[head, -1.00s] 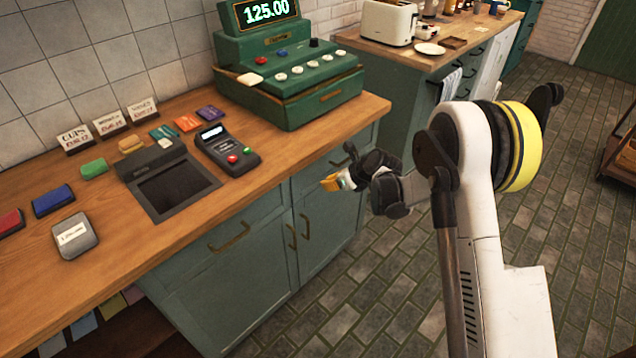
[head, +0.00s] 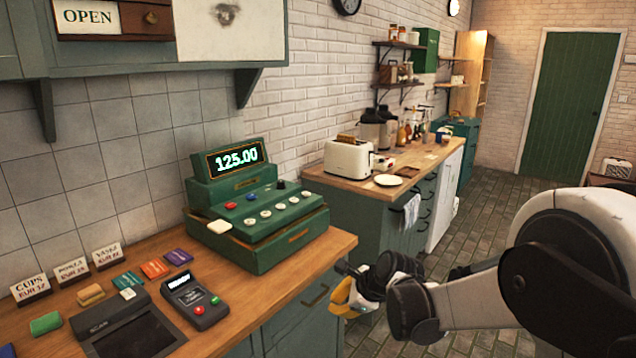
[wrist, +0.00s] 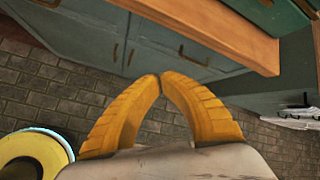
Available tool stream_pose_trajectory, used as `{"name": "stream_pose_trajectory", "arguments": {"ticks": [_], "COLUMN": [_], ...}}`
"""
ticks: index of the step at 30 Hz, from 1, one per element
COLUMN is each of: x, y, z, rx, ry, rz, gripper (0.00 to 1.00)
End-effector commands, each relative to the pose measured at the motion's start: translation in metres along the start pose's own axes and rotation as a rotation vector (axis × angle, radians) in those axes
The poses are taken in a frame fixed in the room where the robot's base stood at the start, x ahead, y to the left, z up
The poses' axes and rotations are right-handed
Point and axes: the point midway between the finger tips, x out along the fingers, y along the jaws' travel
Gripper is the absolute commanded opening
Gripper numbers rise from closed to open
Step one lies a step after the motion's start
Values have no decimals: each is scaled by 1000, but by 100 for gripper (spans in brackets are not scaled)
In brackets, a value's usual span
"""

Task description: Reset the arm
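My gripper (head: 343,300) is at the lower middle of the head view, in front of the green cabinets and beside the wooden counter's right end. My white arm reaches in from the right. In the wrist view the two yellow fingers of my gripper (wrist: 160,78) meet at their tips, with nothing between them. The cabinet doors (wrist: 100,35) and the counter edge (wrist: 215,35) show beyond the fingers.
The counter (head: 235,290) bears a green cash register (head: 262,240) reading 125.00, a card terminal (head: 195,300) and small cards. A second counter with a toaster (head: 348,160) stands behind. The tiled floor (head: 485,212) is open toward a green door (head: 567,105).

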Motion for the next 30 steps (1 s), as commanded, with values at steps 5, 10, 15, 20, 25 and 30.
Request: {"name": "stream_pose_trajectory", "arguments": {"ticks": [5,10,15,20,25,30], "x": [-89,-161,-219,-255,-272,-277], "y": [19,53,99,142,172,182], "z": [-3,-14,-33,-54,-71,-76], "rx": [-397,-786,-1171,-1498,-1719,-1796], "ry": [102,204,305,384,431,446], "rz": [-14,9,70,154,231,260], "gripper": [0,0,0,0,0,0]}}
